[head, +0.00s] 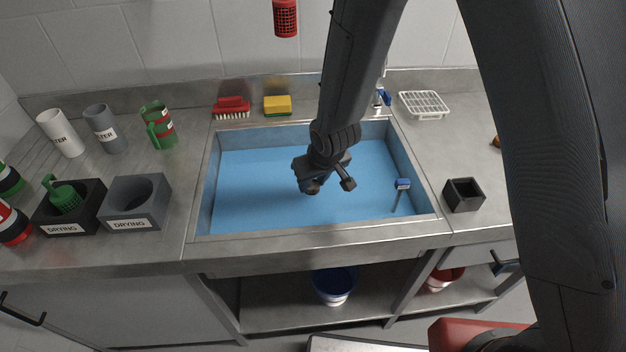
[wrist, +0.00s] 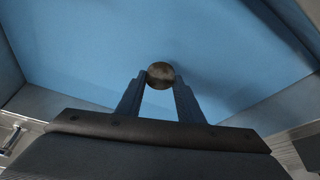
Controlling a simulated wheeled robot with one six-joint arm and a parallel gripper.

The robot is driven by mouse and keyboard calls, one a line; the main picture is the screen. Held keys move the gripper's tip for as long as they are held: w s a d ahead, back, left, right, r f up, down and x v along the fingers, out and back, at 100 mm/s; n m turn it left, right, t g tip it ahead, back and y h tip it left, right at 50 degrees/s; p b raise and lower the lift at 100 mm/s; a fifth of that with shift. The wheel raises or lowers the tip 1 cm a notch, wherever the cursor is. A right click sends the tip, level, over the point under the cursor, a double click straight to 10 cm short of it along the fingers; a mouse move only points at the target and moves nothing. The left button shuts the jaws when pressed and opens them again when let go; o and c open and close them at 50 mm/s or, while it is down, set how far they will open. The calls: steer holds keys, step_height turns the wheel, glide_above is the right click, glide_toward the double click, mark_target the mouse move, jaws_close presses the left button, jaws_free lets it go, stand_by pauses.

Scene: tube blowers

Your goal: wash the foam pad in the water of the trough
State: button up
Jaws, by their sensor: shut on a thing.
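My gripper (head: 322,176) points down inside the trough (head: 318,237), over its blue water (head: 255,180). In the wrist view my gripper's two fingers (wrist: 160,82) are closed on a small round, brownish-grey foam pad (wrist: 160,73), held at the fingertips. Blue water fills the view behind the pad. In the head view my gripper hides the pad, and I cannot tell whether it touches the water.
A blue-topped stick (head: 403,184) stands in the trough's right part. A red brush (head: 232,105) and yellow sponge (head: 277,104) lie behind. A dark square box (head: 463,194) and white rack (head: 424,104) stand right.

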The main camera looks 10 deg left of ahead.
steer(key=shift+f+b, duration=3.45)
steer(key=shift+f, duration=1.05)
steer(key=shift+a, duration=0.15)
steer(key=shift+s+a, duration=0.15)
steer(key=shift+a, duration=0.3)
steer(key=shift+d, duration=0.2)
steer(key=shift+d, duration=0.4)
steer(key=shift+a, duration=0.25)
steer(key=shift+a, duration=0.35)
